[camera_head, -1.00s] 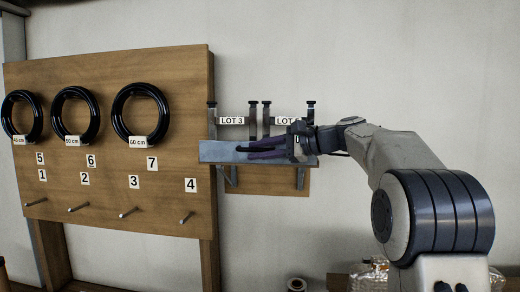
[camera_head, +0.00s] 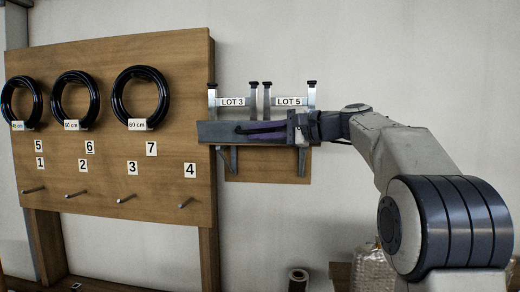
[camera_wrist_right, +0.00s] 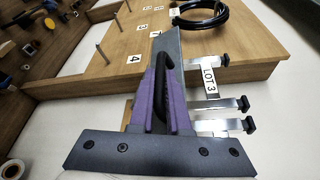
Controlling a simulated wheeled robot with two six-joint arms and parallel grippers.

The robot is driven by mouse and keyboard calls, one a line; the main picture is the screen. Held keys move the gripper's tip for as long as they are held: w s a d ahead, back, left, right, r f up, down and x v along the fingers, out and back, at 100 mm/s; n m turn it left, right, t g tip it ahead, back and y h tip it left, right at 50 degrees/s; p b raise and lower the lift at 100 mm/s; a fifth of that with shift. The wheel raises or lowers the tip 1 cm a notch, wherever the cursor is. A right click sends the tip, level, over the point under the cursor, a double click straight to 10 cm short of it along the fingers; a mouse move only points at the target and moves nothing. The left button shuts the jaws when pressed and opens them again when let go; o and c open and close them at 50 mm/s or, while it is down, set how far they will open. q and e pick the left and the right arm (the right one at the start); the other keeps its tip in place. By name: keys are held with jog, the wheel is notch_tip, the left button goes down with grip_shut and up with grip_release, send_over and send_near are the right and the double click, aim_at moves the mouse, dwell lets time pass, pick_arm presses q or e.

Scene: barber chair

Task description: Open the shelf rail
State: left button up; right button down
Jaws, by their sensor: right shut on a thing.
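The shelf rail (camera_head: 215,132) is a long grey panel along the front of a small wall shelf, beside the wooden pegboard. A black handle (camera_wrist_right: 164,75) on it shows in the right wrist view. My right gripper (camera_head: 243,130) reaches in from the right, level with the rail. Its purple fingers lie on both sides of the handle and are shut on it. The rail (camera_wrist_right: 176,45) runs behind the fingers in the wrist view, and its middle is partly hidden by them. My left gripper is in neither view.
Metal uprights behind the rail carry the labels LOT 3 (camera_head: 232,102) and LOT 5 (camera_head: 289,102). The wooden pegboard (camera_head: 110,180) at left has black rings (camera_head: 141,98) and bare pegs. A dark roll (camera_head: 298,279) stands below.

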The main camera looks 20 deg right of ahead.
notch_tip(320, 180, down, 7)
jog(key=n+y+b, duration=0.5)
jog(key=n+b, duration=1.1)
jog(key=b, duration=0.3)
jog(key=shift+w+d+t+y, duration=0.2)
jog(key=shift+t+y, duration=0.1)
jog(key=shift+t, duration=0.1)
jog(key=shift+n, duration=0.3)
jog(key=c, duration=1.2)
grip_release()
jog(key=shift+o, duration=0.2)
jog(key=shift+f, duration=0.1)
